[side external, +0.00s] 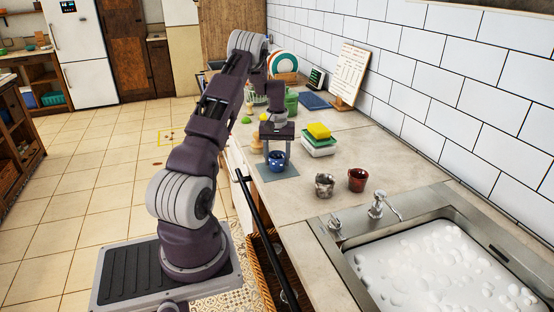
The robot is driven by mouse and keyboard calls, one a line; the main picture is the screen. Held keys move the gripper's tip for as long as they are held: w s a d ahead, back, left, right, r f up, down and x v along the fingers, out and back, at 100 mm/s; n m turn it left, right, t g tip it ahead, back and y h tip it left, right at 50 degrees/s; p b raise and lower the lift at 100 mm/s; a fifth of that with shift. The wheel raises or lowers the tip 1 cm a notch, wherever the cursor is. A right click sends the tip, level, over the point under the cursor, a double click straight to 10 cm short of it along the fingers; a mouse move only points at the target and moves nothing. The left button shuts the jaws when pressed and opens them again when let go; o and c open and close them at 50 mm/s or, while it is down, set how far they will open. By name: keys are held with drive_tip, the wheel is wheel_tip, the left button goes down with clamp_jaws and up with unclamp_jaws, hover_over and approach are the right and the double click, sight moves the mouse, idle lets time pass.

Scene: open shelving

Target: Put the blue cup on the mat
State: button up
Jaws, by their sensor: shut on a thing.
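The blue cup (276,165) is small and round and stands upright between my gripper's fingers, over the blue-grey mat (283,174). The mat lies flat near the front edge of the counter. My gripper (277,158) points straight down and is shut on the blue cup. The cup looks to be at or just above the mat's surface; I cannot tell whether its bottom touches. The gripper's fingers hide part of the cup.
A speckled grey cup (325,185) and a dark red cup (357,180) stand to the right, near the sink (430,262). Green and white containers with a yellow sponge (319,131) stand behind the gripper. A menu-like board (349,75) leans against the tiled wall.

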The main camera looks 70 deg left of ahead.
drive_tip(key=shift+f, duration=0.1)
drive_tip(key=o, duration=1.4)
drive_tip(key=shift+f, duration=0.1)
wheel_tip(320, 180, up, 12)
drive_tip(key=w+d+r+m+t, duration=0.1)
drive_tip(key=w+d+r+m, duration=0.1)
drive_tip(key=d+r, duration=0.7)
drive_tip(key=w+d+r+m+t, duration=0.1)
drive_tip(key=d+r+m, duration=0.3)
drive_tip(key=d, duration=0.9)
drive_tip(key=s+d+r+m+t, duration=0.1)
drive_tip(key=s+d+r+m, duration=0.1)
drive_tip(key=s+d, duration=0.35)
drive_tip(key=s+d+r+m+t, duration=0.1)
drive_tip(key=s+d+r, duration=0.1)
drive_tip(key=d, duration=0.7)
drive_tip(key=s+d+f+m, duration=0.1)
drive_tip(key=s+d, duration=0.1)
drive_tip(key=s, duration=0.1)
drive_tip(key=s+d+f+m+t, duration=0.1)
drive_tip(key=s+d+m, duration=0.1)
drive_tip(key=s, duration=0.2)
drive_tip(key=s+d+f+m, duration=0.1)
drive_tip(key=s+d, duration=0.2)
drive_tip(key=shift+s+f+t, duration=0.2)
drive_tip(key=shift+s+t, duration=0.1)
